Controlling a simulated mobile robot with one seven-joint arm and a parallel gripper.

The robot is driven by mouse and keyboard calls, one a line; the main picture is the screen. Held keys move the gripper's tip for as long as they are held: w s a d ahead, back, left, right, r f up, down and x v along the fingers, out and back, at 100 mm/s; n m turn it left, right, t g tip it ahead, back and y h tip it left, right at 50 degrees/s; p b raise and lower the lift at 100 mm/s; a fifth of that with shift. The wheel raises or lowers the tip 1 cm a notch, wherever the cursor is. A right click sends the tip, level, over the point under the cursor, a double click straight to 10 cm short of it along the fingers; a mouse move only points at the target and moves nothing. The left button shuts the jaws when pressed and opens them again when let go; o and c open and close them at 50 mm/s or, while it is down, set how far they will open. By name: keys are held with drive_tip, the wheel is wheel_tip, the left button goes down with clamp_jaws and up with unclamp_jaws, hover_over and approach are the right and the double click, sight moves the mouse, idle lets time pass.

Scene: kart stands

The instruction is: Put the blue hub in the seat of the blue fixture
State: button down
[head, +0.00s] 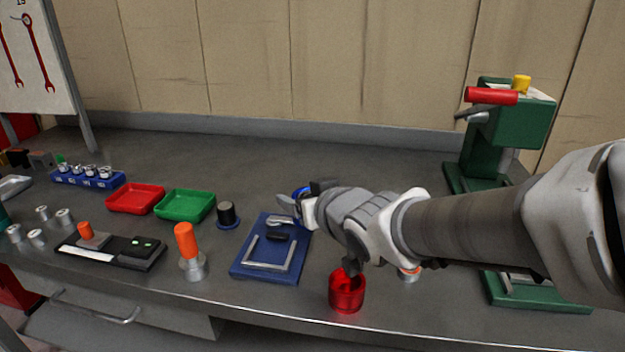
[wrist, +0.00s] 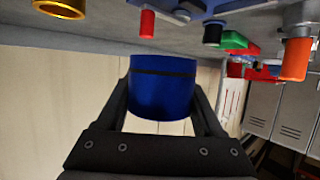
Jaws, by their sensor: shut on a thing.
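The blue hub (wrist: 163,95) is a blue cylinder with a dark band, between the two black fingers of my gripper (wrist: 163,105) in the wrist view. My gripper is shut on it. In the head view only a small part of the blue hub (head: 299,192) shows at my gripper (head: 303,197), over the far right end of a blue plate, and the wrist hides much of it. This plate, which looks like the blue fixture (head: 240,268), lies flat on the bench with a silver angled rail, a black block and a clamp-like metal part. I cannot make out its seat clearly.
An orange-handled tool (head: 186,245) and a black cylinder on a blue base (head: 228,216) stand left of the plate. Green (head: 184,206) and red (head: 135,199) trays lie behind. A green press (head: 515,130) stands right.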

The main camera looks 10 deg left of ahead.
drive_tip(key=b, duration=0.1)
hover_over(267, 245)
wheel_tip(267, 245, down, 4)
drive_tip(key=shift+a+f, duration=0.1)
drive_tip(key=shift+f, duration=0.05)
drive_tip(key=shift+f+b, duration=0.95)
drive_tip(key=shift+f, duration=1)
drive_tip(key=shift+f+b, duration=0.3)
unclamp_jaws()
